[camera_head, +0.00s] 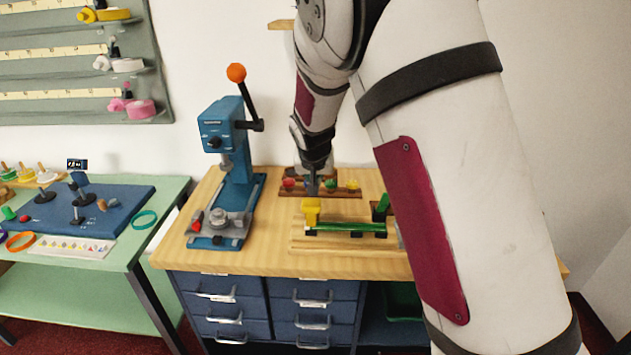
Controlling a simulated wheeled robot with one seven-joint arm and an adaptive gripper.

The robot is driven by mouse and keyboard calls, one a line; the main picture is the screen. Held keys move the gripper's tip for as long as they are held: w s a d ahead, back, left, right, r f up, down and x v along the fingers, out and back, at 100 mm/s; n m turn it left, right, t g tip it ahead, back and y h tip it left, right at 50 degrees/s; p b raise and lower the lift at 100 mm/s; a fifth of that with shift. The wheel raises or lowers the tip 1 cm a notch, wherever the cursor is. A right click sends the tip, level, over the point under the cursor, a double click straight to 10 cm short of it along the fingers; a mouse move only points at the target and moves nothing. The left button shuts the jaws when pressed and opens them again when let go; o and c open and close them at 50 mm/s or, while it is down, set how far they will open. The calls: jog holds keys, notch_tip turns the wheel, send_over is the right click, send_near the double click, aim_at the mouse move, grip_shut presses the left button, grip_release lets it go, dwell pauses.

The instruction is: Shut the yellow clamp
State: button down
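The yellow clamp (311,212) stands at the left end of a wooden fixture (300,246) on the wooden worktop. A green clamp (381,208) stands at the fixture's right end, partly cut off by my arm. A green bar (345,227) runs between them. I cannot tell how far the yellow clamp is open. My gripper (312,187) points down, in line with the yellow clamp's top in the picture and seemingly behind or above it. Its fingers are dark and small, and I cannot see whether they are apart or touching the clamp.
A blue press (231,165) with an orange-knobbed lever stands left of the fixture. A small rack with coloured pieces (345,188) lies behind it. A green table (160,211) with a blue board stands at the left. My arm hides the right of the worktop.

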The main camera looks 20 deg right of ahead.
jog(key=s+a+r+p, duration=0.2)
jog(key=s+a, duration=0.1)
jog(key=s, duration=0.5)
jog(key=shift+s+r, duration=0.15)
jog(key=shift+s, duration=0.2)
